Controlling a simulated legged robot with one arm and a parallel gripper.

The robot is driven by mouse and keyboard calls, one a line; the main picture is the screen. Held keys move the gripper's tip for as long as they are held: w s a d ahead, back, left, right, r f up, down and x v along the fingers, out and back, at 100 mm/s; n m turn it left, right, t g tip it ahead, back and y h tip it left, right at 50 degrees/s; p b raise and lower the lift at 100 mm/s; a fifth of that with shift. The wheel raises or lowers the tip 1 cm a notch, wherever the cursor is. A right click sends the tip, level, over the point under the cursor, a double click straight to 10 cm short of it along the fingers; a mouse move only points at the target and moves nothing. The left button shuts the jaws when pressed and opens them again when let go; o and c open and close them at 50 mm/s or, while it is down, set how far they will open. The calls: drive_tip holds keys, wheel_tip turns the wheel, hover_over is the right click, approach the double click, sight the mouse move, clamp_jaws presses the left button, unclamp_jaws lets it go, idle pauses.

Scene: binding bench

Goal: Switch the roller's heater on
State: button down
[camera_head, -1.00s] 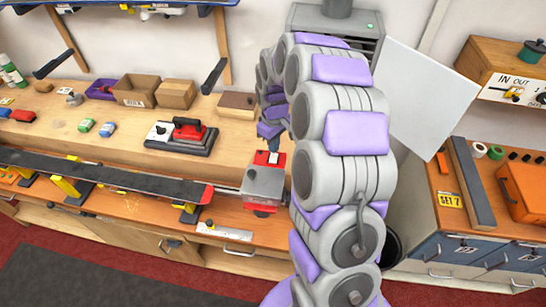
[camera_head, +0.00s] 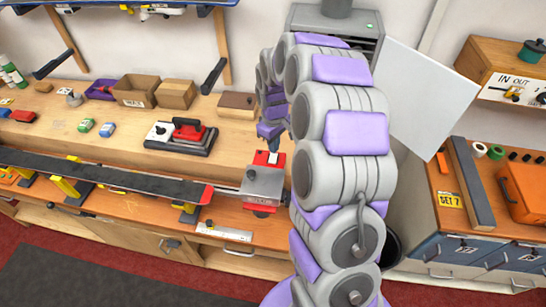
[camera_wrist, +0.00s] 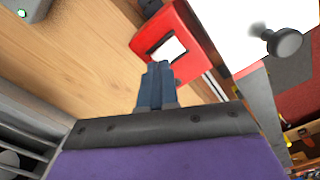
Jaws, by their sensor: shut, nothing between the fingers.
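The roller (camera_head: 262,187) is a grey metal box on a red base, standing at the front edge of the bench. Its red end housing (camera_head: 267,158) carries a small pale patch. In the wrist view the red housing (camera_wrist: 150,40) shows a bright white patch in a dark frame; whether this is the heater switch, and its position, I cannot tell. The roller's metal top (camera_wrist: 225,25) is washed out white, with a dark round knob (camera_wrist: 283,42). My gripper (camera_wrist: 157,68) is shut and empty, its blue-grey fingertips close beside the red housing. Contact cannot be told. My gripper (camera_head: 273,145) also shows behind the housing in the head view.
A long dark ski (camera_head: 105,177) lies on stands left of the roller. A red-handled iron (camera_head: 187,130) sits on a pad further back. A brown block (camera_head: 237,104) stands behind my gripper. A white panel (camera_head: 420,95) rises right of my arm.

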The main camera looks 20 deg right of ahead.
drive_tip(key=shift+f, duration=1)
idle(0.8)
drive_tip(key=shift+r+p, duration=0.95)
drive_tip(key=shift+r, duration=2.6)
drive_tip(key=shift+f, duration=0.1)
